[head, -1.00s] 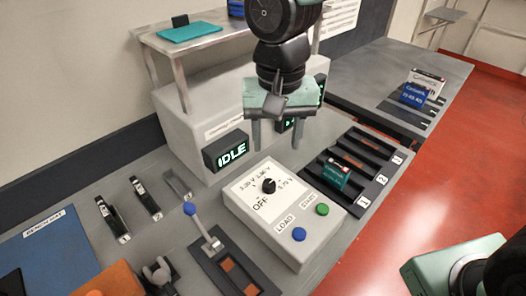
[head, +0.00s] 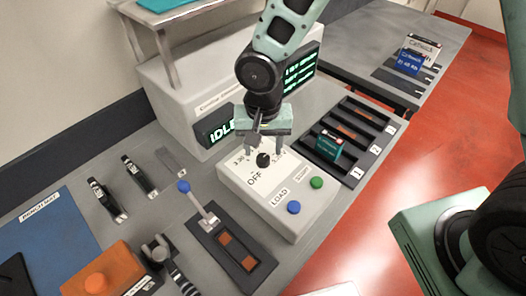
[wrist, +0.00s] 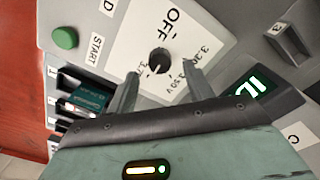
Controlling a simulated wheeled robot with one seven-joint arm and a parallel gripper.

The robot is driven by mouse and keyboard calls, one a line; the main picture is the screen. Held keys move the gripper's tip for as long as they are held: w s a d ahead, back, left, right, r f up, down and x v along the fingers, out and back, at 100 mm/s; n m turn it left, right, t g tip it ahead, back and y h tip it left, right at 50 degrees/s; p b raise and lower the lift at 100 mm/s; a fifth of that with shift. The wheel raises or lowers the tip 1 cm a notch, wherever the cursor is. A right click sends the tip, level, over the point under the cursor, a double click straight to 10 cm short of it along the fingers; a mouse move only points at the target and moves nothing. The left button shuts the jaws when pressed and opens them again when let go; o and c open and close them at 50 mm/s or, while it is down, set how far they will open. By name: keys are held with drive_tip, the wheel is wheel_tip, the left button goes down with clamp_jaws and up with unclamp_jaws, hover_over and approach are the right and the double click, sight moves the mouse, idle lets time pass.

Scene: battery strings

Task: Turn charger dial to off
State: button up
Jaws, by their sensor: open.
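The charger (head: 272,208) is a light grey box with a white dial plate marked OFF and voltage values. Its black round dial (head: 263,160) sits on that plate; it also shows in the wrist view (wrist: 159,60). The dial's pointer direction is too small to tell surely. A blue LOAD button (head: 293,208) and a green START button (head: 316,183) are on the charger's front part. My gripper (head: 264,150) is open just above the dial. In the wrist view its two fingers (wrist: 158,82) stand apart near the dial, with the dial unheld between and beyond the tips.
A display reading IDLE (head: 217,132) stands behind the charger, partly hidden. A black slotted rack (head: 350,142) with a teal battery (head: 326,145) is at the right. A blue-knobbed lever (head: 184,187) stands at the left.

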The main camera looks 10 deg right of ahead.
sight(263, 157)
drive_tip(key=shift+f, duration=1.7)
drive_tip(key=c, duration=1)
